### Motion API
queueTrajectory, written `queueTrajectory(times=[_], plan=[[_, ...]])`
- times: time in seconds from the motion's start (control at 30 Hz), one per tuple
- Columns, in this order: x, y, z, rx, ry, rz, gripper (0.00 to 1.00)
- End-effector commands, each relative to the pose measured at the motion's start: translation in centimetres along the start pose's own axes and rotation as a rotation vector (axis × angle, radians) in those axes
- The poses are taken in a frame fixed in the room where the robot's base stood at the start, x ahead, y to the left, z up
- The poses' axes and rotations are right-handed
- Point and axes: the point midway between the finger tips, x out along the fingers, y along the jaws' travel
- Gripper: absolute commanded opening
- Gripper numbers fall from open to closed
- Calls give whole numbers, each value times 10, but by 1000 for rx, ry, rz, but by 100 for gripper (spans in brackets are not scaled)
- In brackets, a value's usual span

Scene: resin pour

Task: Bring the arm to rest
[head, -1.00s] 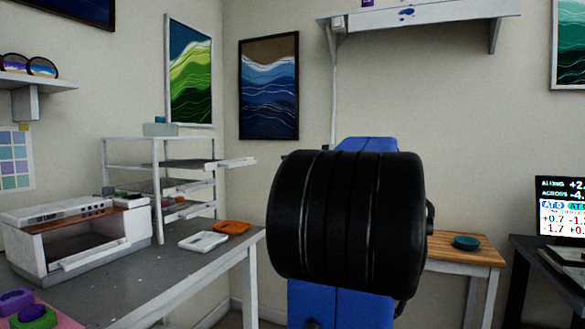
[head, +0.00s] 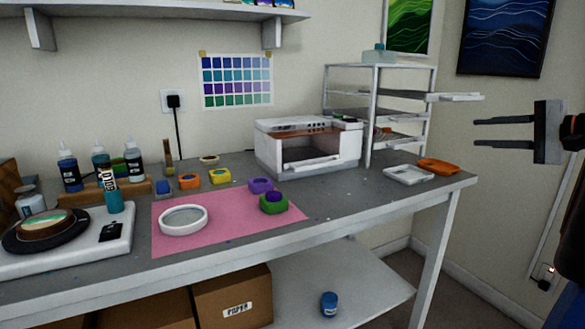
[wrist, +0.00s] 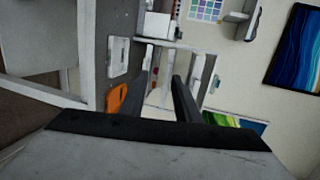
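My gripper (head: 477,131) is at the right of the head view, raised in the air in front of the wall. Its two fingers point left and are spread apart with nothing between them. In the wrist view the fingers (wrist: 164,64) also show apart and empty, with the drying rack (wrist: 168,62) beyond them. My arm behind the gripper is mostly cut off by the right edge of the head view.
The white rack (head: 371,117) has a shelf pulled out toward my gripper. A small oven (head: 308,146), pink mat (head: 225,238) and several bottles stand further left.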

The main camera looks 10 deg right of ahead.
Motion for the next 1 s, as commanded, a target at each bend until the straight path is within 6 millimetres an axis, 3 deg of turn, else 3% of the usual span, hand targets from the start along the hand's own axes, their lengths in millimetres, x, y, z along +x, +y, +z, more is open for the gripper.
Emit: queueTrajectory(times=[0.03, 0.2, 0.43, 0.7, 1.0], plan=[[15, 10, 21, -11, -29, 44, 30], [49, 52, 83, -56, -102, 205, 30], [70, 113, 161, -162, -191, 411, 30], [66, 185, 235, -347, -278, 626, 30], [40, 258, 289, -622, -352, 813, 30]])
